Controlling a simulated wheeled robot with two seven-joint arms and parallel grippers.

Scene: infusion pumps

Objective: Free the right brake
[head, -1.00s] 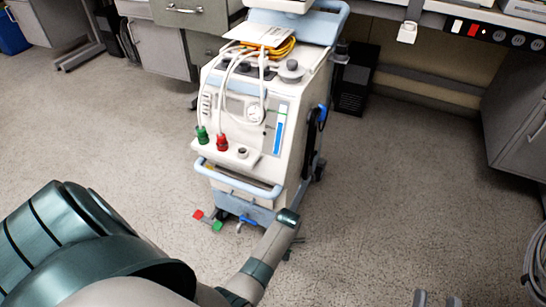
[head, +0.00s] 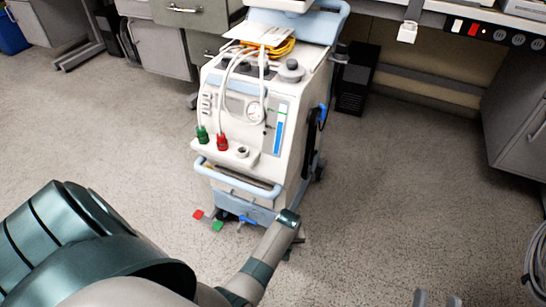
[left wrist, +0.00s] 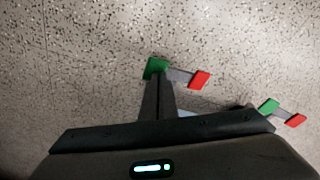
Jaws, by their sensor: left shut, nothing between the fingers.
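The wheeled pump cart (head: 262,125) stands upright in the middle of the head view. At its lower left is one brake with a red pedal (head: 198,214) and a green pedal (head: 218,225). The right brake is hidden behind my left arm there. In the left wrist view its green pedal (left wrist: 156,67) lies at the tip of my left gripper (left wrist: 158,78), with its red pedal (left wrist: 199,79) just to the right. The left gripper is shut and empty; I cannot tell whether it touches the green pedal. My right gripper (head: 437,299) is open and empty at the bottom edge.
The other brake's green pedal (left wrist: 270,105) and red pedal (left wrist: 295,119) show at the right of the left wrist view. A blue handle bar (head: 237,178) crosses the cart's front. Cabinets (head: 515,130) stand at the right. The speckled floor (head: 400,200) right of the cart is clear.

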